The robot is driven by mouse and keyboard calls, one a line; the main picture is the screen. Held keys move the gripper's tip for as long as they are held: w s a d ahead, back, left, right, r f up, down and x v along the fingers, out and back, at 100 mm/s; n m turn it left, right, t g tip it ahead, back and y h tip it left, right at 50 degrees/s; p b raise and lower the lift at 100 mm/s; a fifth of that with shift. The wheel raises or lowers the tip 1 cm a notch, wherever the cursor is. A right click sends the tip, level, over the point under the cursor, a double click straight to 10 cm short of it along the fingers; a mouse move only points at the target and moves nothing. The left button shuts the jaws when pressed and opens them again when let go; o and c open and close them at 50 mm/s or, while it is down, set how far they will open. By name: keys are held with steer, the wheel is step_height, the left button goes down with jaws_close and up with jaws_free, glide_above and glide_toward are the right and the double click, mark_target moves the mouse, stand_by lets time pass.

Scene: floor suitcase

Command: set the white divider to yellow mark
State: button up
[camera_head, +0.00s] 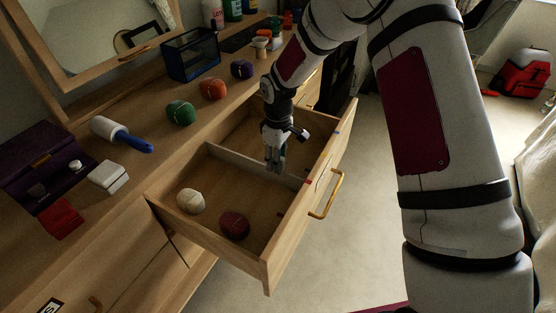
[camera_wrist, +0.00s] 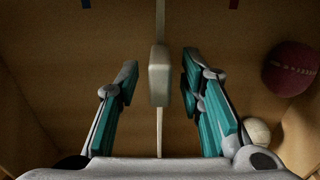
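The white divider (camera_head: 233,162) stands across the open drawer (camera_head: 205,236), splitting it into two compartments. In the wrist view, the divider (camera_wrist: 160,18) runs lengthwise, with a thicker pale block (camera_wrist: 159,75) at its middle. My gripper (camera_head: 276,166) points down over the divider; in the wrist view its two teal-padded fingers (camera_wrist: 158,68) are open on either side of the block, with gaps on both sides. The drawer's front edge bears a red mark (camera_head: 307,182) near the divider's end and a blue mark (camera_head: 337,132) farther back.
A white ball (camera_head: 190,201) and a dark red ball (camera_head: 234,226) lie in the near compartment. Green (camera_head: 180,112), orange (camera_head: 213,89) and purple (camera_head: 242,69) balls sit on the dresser top beside a lint roller (camera_head: 121,134). Open floor lies right of the drawer.

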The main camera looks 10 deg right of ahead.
step_height(320, 180, up, 12)
steer(key=shift+f, duration=0.2)
stand_by(0.4)
steer(key=s+d+r+m+t+h+p, duration=0.1)
steer(key=s+d+r+m+p, duration=0.2)
steer(key=s+r, duration=0.6)
steer(key=s+d+r+m+t+p, duration=0.15)
steer(key=s+d+r, duration=0.25)
steer(key=s+r, duration=0.55)
steer(key=s+d+r+m+p, duration=0.1)
steer(key=s+r+m, duration=0.1)
steer(key=s, duration=0.4)
steer(key=s+d+r+m+t+p, duration=0.1)
steer(key=s+r+m+p, duration=0.1)
steer(key=s+r, duration=0.2)
steer(key=s+d+r+m+y+p, duration=0.1)
steer(key=s+d+r+m+p, duration=0.1)
steer(key=s, duration=0.8)
steer(key=shift+r+t, duration=0.35)
steer(key=shift+r, duration=0.15)
